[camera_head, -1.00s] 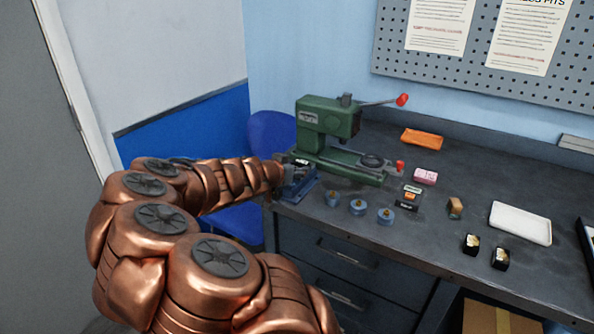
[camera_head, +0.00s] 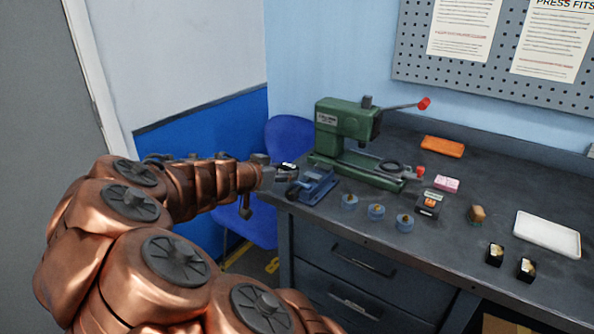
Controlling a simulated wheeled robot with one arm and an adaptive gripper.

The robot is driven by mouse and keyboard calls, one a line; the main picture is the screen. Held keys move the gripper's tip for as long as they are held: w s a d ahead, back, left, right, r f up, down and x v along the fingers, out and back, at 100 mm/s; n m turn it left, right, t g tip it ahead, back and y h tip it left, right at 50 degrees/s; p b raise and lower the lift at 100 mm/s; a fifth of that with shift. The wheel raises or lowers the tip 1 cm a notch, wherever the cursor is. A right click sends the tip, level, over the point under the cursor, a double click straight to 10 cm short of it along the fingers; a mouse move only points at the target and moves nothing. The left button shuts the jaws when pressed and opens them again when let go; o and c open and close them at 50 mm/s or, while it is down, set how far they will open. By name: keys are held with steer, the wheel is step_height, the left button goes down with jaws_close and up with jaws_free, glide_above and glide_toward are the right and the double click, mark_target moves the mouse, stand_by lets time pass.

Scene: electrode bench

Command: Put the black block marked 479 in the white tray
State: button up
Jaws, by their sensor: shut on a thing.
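My gripper (camera_head: 275,177) is at the end of the copper arm, at the bench's near left edge. It is shut on a small dark block with a white mark (camera_head: 288,167), just left of the blue vise (camera_head: 317,185). The fingers are small and partly hidden, and no number can be read on the block. The white tray (camera_head: 547,234) lies empty on the right of the bench, far from my gripper. Two black blocks with pale and gold faces (camera_head: 496,254) (camera_head: 526,268) stand in front of the tray; their markings are not legible.
A green press (camera_head: 345,125) with a red-tipped lever stands behind the vise. Several blue round pieces (camera_head: 376,212), a dark holder with an orange item (camera_head: 430,203), a pink block (camera_head: 447,184), a brown block (camera_head: 477,214) and an orange item (camera_head: 442,147) occupy the bench.

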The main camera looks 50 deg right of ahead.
steer(key=shift+w+a+r+b, duration=0.1)
steer(key=shift+w+a+b, duration=0.1)
steer(key=shift+a, duration=0.6)
steer(key=shift+w+a+r+b, duration=0.1)
steer(key=shift+w+a, duration=0.05)
steer(key=shift+a, duration=0.7)
steer(key=shift+w+a+r+b, duration=0.1)
steer(key=shift+w+a, duration=0.1)
steer(key=shift+a, duration=0.6)
